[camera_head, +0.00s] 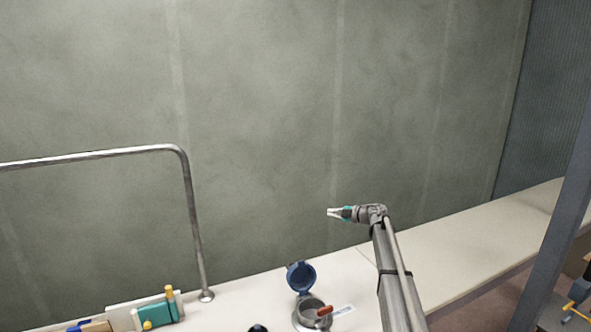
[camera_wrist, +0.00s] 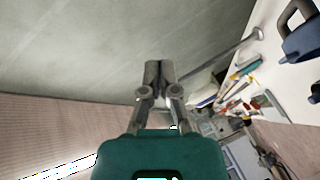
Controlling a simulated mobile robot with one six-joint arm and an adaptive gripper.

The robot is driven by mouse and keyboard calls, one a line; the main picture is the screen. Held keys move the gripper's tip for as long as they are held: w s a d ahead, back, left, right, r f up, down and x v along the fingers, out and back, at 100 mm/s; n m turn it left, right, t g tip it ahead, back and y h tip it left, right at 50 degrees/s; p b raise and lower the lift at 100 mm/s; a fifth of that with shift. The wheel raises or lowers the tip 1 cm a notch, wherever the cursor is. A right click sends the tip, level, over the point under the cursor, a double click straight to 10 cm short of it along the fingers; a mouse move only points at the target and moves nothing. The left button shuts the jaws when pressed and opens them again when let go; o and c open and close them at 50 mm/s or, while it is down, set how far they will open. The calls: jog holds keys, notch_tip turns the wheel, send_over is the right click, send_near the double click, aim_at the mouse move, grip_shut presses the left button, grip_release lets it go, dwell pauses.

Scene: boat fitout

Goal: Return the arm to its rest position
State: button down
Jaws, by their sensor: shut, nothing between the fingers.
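My gripper (camera_head: 333,212) is at the end of my raised arm, right of the middle in the head view. It points left, above the white worktop and apart from everything on it. In the wrist view its two fingers (camera_wrist: 158,72) are together with nothing between them. The lower part of my arm runs out of the bottom of the head view.
Below the gripper, a metal pot (camera_head: 308,318) with an open blue lid (camera_head: 301,276) stands on the worktop (camera_head: 470,245). A steel rail (camera_head: 190,215) rises at left, beside a teal box (camera_head: 155,314). A post (camera_head: 560,210) stands at right.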

jog(key=s+d+r+m+t+h, duration=0.4)
jog(key=s+d+m+t+h, duration=0.55)
jog(key=m+h, duration=0.55)
jog(key=s+d+f+m+g+h, duration=0.3)
jog(key=s+f+m+g, duration=0.5)
jog(key=s, duration=0.5)
jog(key=s+a+f+g+y, duration=0.1)
jog(key=s+a+f+g, duration=0.2)
jog(key=s, duration=0.6)
jog(key=s+a+f+g+y, duration=0.2)
jog(key=s+a+f+g, duration=0.2)
jog(key=s, duration=0.6)
jog(key=s+a+f+g+y, duration=0.2)
jog(key=s+a+f+g, duration=0.1)
jog(key=s, duration=0.6)
jog(key=shift+s+a+f, duration=0.15)
